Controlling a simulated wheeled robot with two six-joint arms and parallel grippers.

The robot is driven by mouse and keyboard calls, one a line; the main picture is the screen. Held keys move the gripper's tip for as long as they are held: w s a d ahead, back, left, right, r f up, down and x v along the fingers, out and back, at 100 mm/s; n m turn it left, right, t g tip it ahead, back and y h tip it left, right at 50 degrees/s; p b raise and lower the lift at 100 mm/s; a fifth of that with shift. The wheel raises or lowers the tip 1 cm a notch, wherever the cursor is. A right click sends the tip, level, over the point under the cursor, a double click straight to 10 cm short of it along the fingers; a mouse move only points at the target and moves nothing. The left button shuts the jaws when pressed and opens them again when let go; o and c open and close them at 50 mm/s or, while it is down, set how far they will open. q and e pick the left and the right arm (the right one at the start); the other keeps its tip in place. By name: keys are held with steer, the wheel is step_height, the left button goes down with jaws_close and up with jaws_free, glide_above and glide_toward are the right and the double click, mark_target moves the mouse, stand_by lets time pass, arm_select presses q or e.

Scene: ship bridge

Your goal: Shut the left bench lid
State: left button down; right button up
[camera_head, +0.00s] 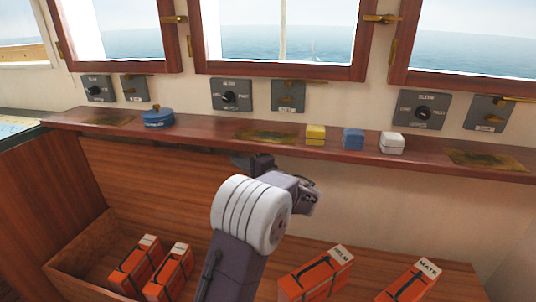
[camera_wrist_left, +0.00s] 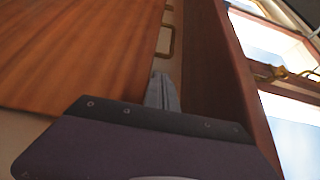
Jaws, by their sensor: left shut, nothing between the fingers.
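The left bench lid (camera_head: 150,185) is a wide brown wooden panel standing raised and leaning back below the shelf in the head view. It also fills the left of the left wrist view (camera_wrist_left: 75,50). Below it the left bench compartment (camera_head: 66,268) is open, with two orange cases (camera_head: 136,266) (camera_head: 170,270) inside. My left gripper (camera_head: 240,160) is at the lid's upper right, just under the shelf, partly hidden by my wrist. In the left wrist view its fingers (camera_wrist_left: 163,92) are shut and empty beside the lid's edge. Whether they touch it I cannot tell. My right gripper is not in view.
A wooden shelf (camera_head: 215,137) runs above the lid, carrying a blue round tin (camera_head: 158,118) and yellow (camera_head: 316,134), blue (camera_head: 353,138) and white (camera_head: 392,142) boxes. Orange cases marked HELM (camera_head: 318,276) and MATE (camera_head: 411,283) stand at the right. Windows and switch panels are above.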

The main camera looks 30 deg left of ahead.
arm_select(q)
steer(key=x, duration=0.5)
steer(key=b+x, duration=0.1)
steer(key=x, duration=0.4)
steer(key=shift+w+d+r+b, duration=0.1)
steer(key=shift+w+r+b, duration=0.15)
steer(key=shift+b, duration=0.05)
